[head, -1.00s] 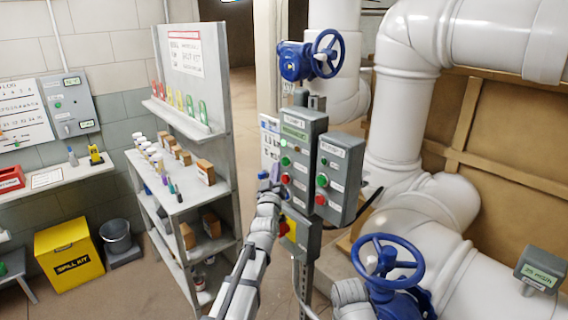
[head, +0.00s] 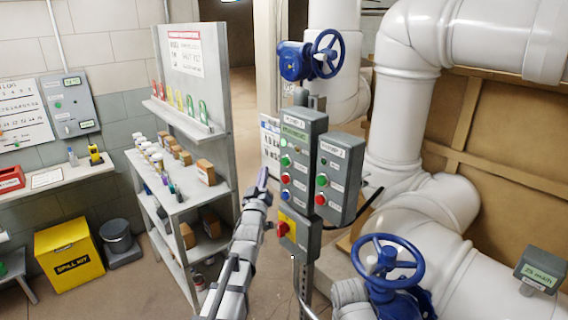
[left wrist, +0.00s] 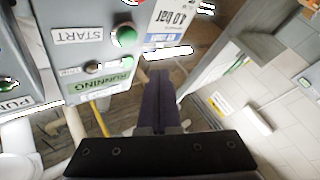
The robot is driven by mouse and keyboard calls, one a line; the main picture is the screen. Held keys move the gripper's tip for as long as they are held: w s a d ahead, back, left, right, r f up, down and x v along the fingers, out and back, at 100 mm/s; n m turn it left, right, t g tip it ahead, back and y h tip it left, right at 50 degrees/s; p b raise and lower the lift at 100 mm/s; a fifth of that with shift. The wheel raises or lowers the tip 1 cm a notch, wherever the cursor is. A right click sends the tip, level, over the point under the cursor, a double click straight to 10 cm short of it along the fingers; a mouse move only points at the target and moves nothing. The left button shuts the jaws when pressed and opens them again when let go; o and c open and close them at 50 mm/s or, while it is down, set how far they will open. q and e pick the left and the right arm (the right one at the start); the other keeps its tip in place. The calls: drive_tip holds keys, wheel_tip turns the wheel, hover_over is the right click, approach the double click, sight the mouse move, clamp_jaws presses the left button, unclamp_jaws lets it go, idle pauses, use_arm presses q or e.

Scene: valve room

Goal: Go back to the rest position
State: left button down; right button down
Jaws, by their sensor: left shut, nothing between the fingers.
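My left gripper (head: 263,179) is shut and empty. In the head view it points up, just left of the grey pump control box (head: 303,160), with a small gap seeming to lie between them. In the left wrist view the dark fingers (left wrist: 158,97) are together, with nothing between them. The control box also shows there at the upper left (left wrist: 75,45), with a green START button (left wrist: 123,37) and a lit RUNNING label (left wrist: 100,84). My right gripper does not show in any view.
A second control box (head: 339,178) stands to the right, and a red switch on a yellow plate (head: 290,218) sits below. A blue handwheel (head: 388,282) and white pipes fill the right. A shelf rack (head: 190,195) stands close on the left. Floor shows between rack and post.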

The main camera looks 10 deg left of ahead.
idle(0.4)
use_arm(q)
drive_tip(key=s+d+f+m+g+h, duration=0.1)
drive_tip(key=s+d+f+m+g, duration=0.15)
drive_tip(key=d+f+g, duration=0.35)
drive_tip(key=s+d+f+m+g+h, duration=0.1)
drive_tip(key=s+d+f, duration=0.25)
drive_tip(key=f, duration=0.45)
drive_tip(key=s+d+f+m+g+h, duration=0.1)
drive_tip(key=s+d+f+m+g, duration=0.1)
drive_tip(key=s+d+f+g, duration=0.3)
drive_tip(key=s+d+f+m+g+y, duration=0.1)
drive_tip(key=s+f+g, duration=0.2)
drive_tip(key=s, duration=0.4)
drive_tip(key=s+d+f+m+g, duration=0.1)
drive_tip(key=s+f+m+g, duration=0.1)
drive_tip(key=s, duration=0.6)
drive_tip(key=s+f+m+g+y, duration=0.1)
drive_tip(key=s+f+g, duration=0.3)
drive_tip(key=s, duration=0.4)
drive_tip(key=shift+d+f+m+g+y, duration=0.15)
drive_tip(key=shift+d+m+g+y, duration=0.15)
drive_tip(key=shift+d+m+g, duration=0.15)
